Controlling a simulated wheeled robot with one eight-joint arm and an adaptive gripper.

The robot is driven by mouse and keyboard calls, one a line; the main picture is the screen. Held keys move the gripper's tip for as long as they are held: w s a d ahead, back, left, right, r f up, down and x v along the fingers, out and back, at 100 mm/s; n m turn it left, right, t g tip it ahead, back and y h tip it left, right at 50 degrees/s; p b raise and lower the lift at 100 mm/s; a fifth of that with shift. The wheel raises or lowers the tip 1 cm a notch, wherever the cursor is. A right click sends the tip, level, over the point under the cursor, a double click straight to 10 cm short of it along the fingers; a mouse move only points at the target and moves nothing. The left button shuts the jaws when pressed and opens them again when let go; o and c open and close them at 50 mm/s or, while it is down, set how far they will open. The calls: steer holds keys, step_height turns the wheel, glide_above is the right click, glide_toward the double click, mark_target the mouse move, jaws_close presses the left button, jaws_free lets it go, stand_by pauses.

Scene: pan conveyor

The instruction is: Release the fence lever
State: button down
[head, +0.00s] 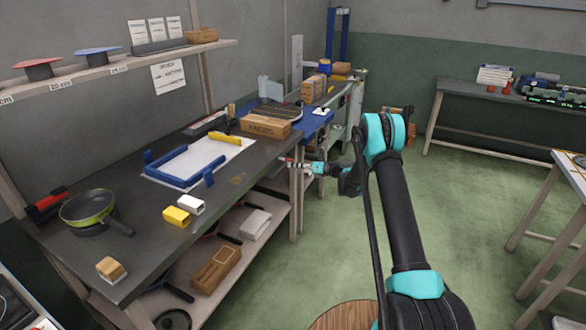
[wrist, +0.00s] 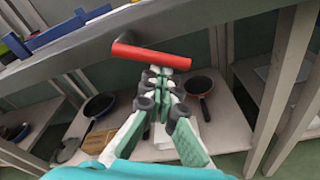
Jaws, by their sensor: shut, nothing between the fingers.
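A red lever handle (wrist: 150,56) juts out at the bench's front edge in the wrist view, lying nearly level. My gripper (wrist: 160,74) is shut and empty, its fingertips just below the red handle's right half. I cannot tell whether they touch it. In the head view my gripper (head: 291,163) is small, reaching in at the bench's front edge; the lever is hard to make out there. Blue fence rails (head: 190,171) stand on a white sheet on the bench top. A blue part also shows at the upper left of the wrist view (wrist: 58,32).
The dark bench (head: 140,222) carries a green pan (head: 88,207), a cardboard box (head: 265,126), and yellow (head: 177,216) and white blocks (head: 191,204). Pans (wrist: 198,86) lie on the lower shelf. A bench leg (wrist: 282,85) stands right of my gripper.

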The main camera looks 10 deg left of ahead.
steer(key=n, duration=0.1)
steer(key=w+r+n, duration=0.1)
steer(key=shift+w+d+r+n, duration=0.1)
steer(key=shift+d+r+n, duration=0.15)
steer(key=shift+n, duration=0.05)
steer(key=shift+f, duration=0.1)
stand_by(0.4)
